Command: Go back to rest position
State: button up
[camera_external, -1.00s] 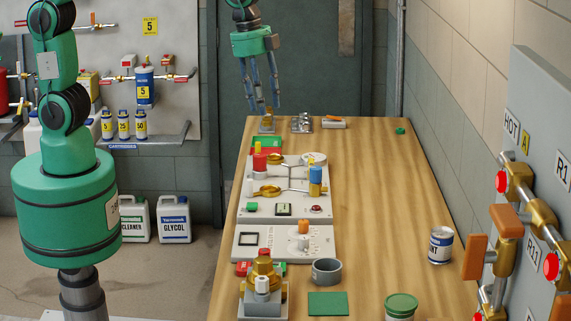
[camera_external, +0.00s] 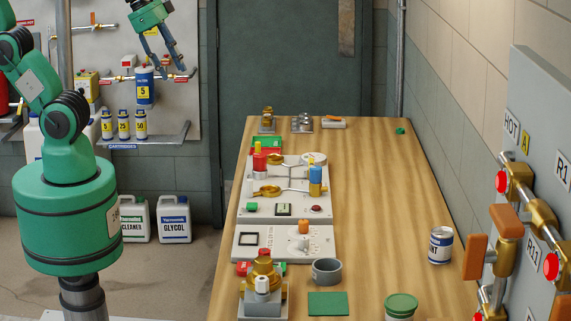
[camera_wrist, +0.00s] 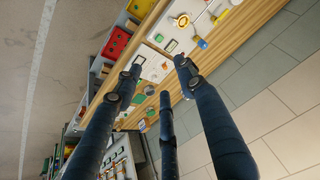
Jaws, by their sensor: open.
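My gripper (camera_external: 163,62) is open and empty in the external view, raised in the air at the upper left, in front of the wall panel with the blue filter. Its dark blue fingers point down and slightly to the right. In the wrist view my gripper (camera_wrist: 155,85) shows spread fingers with nothing between them. The workbench (camera_external: 385,190) lies to the right of the gripper and below it. In the wrist view the bench edge (camera_wrist: 262,20) and its devices appear tilted beyond the fingers.
The bench holds valve boards (camera_external: 290,200), a grey cup (camera_external: 327,271), a paint can (camera_external: 441,245) and a green-lidded jar (camera_external: 401,306). A blue filter (camera_external: 145,88) and several small cartridges (camera_external: 123,125) are at the wall panel. Wall pipes with red caps (camera_external: 550,266) stand right.

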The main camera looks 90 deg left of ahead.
jog(key=shift+n, duration=0.9)
jog(key=shift+s+a+f, duration=0.15)
jog(key=shift+s+f, duration=0.05)
jog(key=shift+s, duration=0.45)
jog(key=shift+s+a+f, duration=0.2)
jog(key=shift+s, duration=0.4)
jog(key=shift+s+a+f, duration=0.15)
jog(key=shift+s+f, duration=0.05)
jog(key=shift+s, duration=0.45)
